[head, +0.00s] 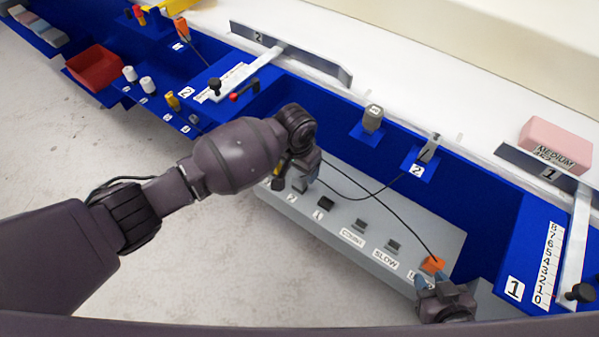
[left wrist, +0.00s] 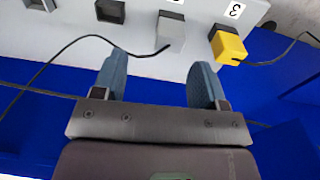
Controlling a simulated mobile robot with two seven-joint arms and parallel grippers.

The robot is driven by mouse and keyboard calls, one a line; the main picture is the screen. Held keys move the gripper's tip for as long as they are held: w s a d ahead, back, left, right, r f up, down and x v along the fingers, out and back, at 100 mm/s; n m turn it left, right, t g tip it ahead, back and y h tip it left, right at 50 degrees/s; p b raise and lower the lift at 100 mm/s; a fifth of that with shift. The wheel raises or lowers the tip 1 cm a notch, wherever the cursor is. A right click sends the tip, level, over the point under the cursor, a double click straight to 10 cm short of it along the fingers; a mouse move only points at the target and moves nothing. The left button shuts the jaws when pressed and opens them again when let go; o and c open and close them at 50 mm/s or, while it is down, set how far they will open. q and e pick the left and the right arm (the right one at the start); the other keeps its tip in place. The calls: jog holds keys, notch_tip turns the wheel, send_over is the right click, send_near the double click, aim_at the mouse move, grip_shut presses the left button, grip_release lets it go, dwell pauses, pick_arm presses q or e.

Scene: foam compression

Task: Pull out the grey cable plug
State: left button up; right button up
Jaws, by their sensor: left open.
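The grey cable plug (left wrist: 171,30) sits in the socket marked 2 on the light grey panel (head: 340,215), with a black cable running from it. In the head view it is largely hidden by my left gripper (head: 304,178). In the left wrist view my left gripper (left wrist: 158,72) is open and empty, its fingers on either side of the plug's line and short of it. My right gripper (head: 440,285) is at the panel's right end, close to an orange plug (head: 433,264); whether it grips the plug is unclear.
A yellow plug (left wrist: 229,46) sits close beside the grey one, in socket 3. Socket 1 (left wrist: 111,10) looks empty. Cables cross the panel. A pink foam block (head: 556,143) lies at the right and a red tray (head: 95,68) at the left.

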pick_arm(q)
jog(key=shift+w+f+y, duration=0.1)
jog(key=shift+w+y, duration=0.2)
jog(key=shift+w, duration=0.25)
jog(key=shift+w+a+r, duration=0.1)
jog(key=shift+w+r, duration=0.1)
jog(key=shift+w, duration=0.15)
jog(key=shift+r, duration=0.1)
